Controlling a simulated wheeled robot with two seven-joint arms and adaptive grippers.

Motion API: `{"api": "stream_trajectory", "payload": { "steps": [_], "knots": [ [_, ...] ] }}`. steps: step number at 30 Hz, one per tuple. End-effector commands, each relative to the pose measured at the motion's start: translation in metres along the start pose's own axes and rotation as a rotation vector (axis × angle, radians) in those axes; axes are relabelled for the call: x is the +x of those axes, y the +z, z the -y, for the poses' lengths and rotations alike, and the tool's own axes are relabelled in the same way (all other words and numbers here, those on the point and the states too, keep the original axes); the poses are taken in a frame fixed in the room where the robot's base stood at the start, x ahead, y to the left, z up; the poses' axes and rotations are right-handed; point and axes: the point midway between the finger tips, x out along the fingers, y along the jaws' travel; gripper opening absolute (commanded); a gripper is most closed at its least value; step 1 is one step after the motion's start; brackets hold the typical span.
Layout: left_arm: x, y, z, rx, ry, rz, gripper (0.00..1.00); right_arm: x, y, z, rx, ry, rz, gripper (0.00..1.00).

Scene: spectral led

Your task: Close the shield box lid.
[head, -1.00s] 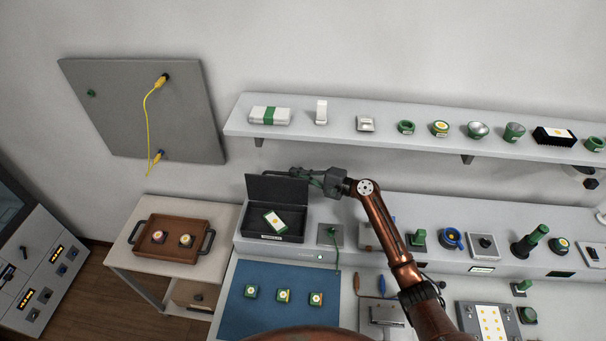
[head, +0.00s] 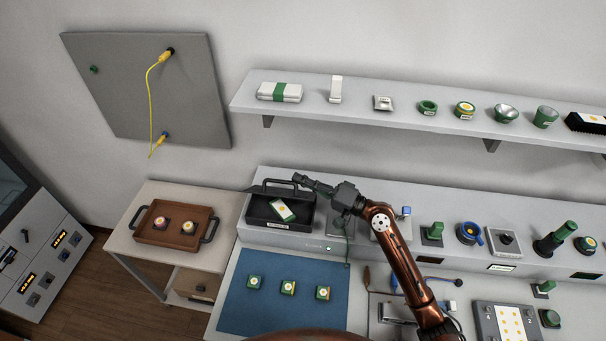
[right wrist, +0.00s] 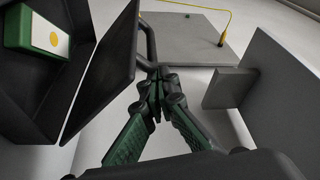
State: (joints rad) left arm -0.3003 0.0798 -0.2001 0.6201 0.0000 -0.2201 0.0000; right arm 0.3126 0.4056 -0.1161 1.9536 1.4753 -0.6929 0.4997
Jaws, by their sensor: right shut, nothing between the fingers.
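The open shield box (head: 262,222) sits on the raised grey bench ledge, with a green-and-white item (head: 283,210) inside. Its dark lid (right wrist: 108,70) is partly raised and looks nearly edge-on in the head view. The lid's bar handle (head: 281,181) shows at the back of the box and also in the right wrist view (right wrist: 148,42). My right gripper (head: 303,180) is shut and empty, on the outer side of the lid by the handle. Its closed fingers show in the right wrist view (right wrist: 156,92); I cannot tell whether they touch the lid. My left gripper is not in view.
A shelf (head: 400,110) with several parts runs above the ledge. A brown tray (head: 160,236) stands on a side table to the left. A blue mat (head: 270,312) with three small green blocks lies in front. Several fixtures line the ledge to the right.

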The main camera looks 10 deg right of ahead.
Motion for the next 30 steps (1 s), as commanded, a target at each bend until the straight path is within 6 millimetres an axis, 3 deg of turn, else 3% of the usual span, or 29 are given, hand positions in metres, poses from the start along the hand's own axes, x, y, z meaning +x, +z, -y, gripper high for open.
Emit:
{"api": "stream_trajectory", "payload": {
  "steps": [18, 30],
  "knots": [
    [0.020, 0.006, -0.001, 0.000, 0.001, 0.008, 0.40, -0.020, 0.060, -0.021, 0.004, 0.001, 0.001, 0.00],
    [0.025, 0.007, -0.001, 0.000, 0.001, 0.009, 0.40, -0.023, 0.069, -0.027, 0.004, 0.001, 0.000, 0.00]
  ]
}}
